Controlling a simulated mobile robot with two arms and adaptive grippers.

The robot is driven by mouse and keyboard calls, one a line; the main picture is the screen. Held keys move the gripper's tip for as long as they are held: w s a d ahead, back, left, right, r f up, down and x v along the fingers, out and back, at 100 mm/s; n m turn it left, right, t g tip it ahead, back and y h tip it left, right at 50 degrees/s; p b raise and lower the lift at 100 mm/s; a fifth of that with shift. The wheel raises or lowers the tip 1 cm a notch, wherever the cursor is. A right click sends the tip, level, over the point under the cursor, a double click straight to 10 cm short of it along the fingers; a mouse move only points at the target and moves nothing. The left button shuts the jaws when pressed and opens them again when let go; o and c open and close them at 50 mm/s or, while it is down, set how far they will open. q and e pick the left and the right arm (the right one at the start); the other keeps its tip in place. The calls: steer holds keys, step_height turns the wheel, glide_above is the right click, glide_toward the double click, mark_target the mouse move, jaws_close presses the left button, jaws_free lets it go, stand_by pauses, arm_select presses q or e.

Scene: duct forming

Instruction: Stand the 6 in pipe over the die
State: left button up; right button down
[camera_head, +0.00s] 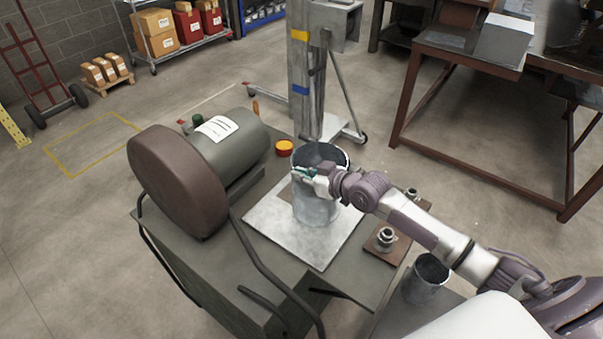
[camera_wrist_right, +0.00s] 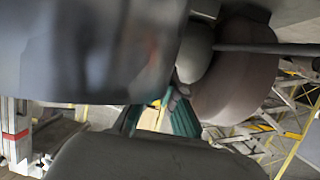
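A wide grey metal pipe (camera_head: 318,207) stands upright, open end up, on a pale metal plate (camera_head: 270,222) in the head view. I cannot tell if it is the 6 in pipe. No die shows under or inside it; its base hides what is there. My right gripper (camera_head: 303,175) is at the pipe's upper near side, just by the rim, its tips toward the left edge. The wrist view shows a gap between the teal finger pads (camera_wrist_right: 158,116), with a smooth grey surface (camera_wrist_right: 85,50) close beside them. Contact with the pipe is unclear. My left gripper is out of view.
A smaller open pipe (camera_head: 426,277) stands at the bench's right. A brown plate (camera_head: 378,251) with a metal fitting (camera_head: 385,238) lies beside the pale plate. A large motor-like drum (camera_head: 180,180) stands left of the pipe. An orange-yellow round object (camera_head: 284,148) is behind.

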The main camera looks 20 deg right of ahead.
stand_by(0.7)
steer(key=c, duration=1.2)
jaws_free()
steer(key=shift+f, duration=0.1)
steer(key=shift+c, duration=0.2)
steer(key=shift+s+f, duration=0.1)
steer(key=shift+f, duration=0.05)
steer(key=v, duration=1.2)
